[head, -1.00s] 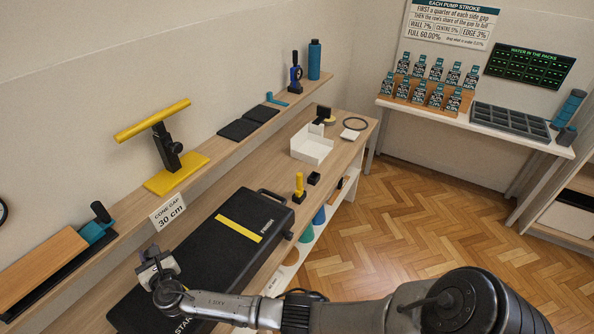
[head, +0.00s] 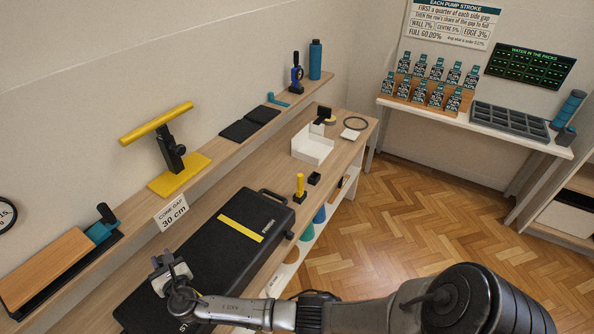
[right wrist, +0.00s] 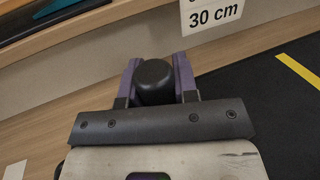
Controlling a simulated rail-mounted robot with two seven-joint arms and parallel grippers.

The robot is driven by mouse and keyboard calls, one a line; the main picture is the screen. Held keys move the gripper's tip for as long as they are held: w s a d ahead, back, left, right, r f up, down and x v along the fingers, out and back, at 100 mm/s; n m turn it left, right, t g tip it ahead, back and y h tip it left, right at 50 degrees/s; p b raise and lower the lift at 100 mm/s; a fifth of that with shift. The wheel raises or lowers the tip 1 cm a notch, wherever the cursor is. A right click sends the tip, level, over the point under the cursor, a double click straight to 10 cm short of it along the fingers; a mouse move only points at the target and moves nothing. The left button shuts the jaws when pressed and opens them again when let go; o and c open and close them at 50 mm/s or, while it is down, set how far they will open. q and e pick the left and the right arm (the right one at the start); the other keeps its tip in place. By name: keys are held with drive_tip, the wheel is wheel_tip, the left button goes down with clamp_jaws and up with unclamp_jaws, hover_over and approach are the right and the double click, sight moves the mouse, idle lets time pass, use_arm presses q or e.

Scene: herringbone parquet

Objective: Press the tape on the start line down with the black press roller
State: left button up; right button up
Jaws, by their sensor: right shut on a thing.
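A long black case (head: 215,262) lies on the bench. A yellow tape strip (head: 240,228) crosses it near the FINISH lettering, and a yellow strip also shows at the right of the right wrist view (right wrist: 299,73). The START end is at the bottom of the head view, mostly covered by my right arm; I cannot make out tape there. My right gripper (head: 168,268) is over that end, shut on a black rounded piece, seen between its fingers in the right wrist view (right wrist: 155,80); it seems to be the press roller's handle. The roller itself is hidden. My left gripper is not in view.
A 30 cm card (head: 172,211) hangs on the shelf edge behind the case. A yellow stand (head: 180,174) is on the shelf. A yellow-handled tool (head: 299,188), a black block (head: 314,178) and a white tray (head: 312,150) stand beyond the case.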

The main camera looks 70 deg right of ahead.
drive_tip(key=shift+s+a+r+p, duration=0.1)
drive_tip(key=shift+s+p, duration=0.5)
drive_tip(key=shift+p, duration=0.05)
drive_tip(key=shift+s+a+p, duration=0.1)
drive_tip(key=shift+s+p, duration=0.4)
drive_tip(key=shift+s, duration=0.5)
drive_tip(key=shift+s, duration=0.1)
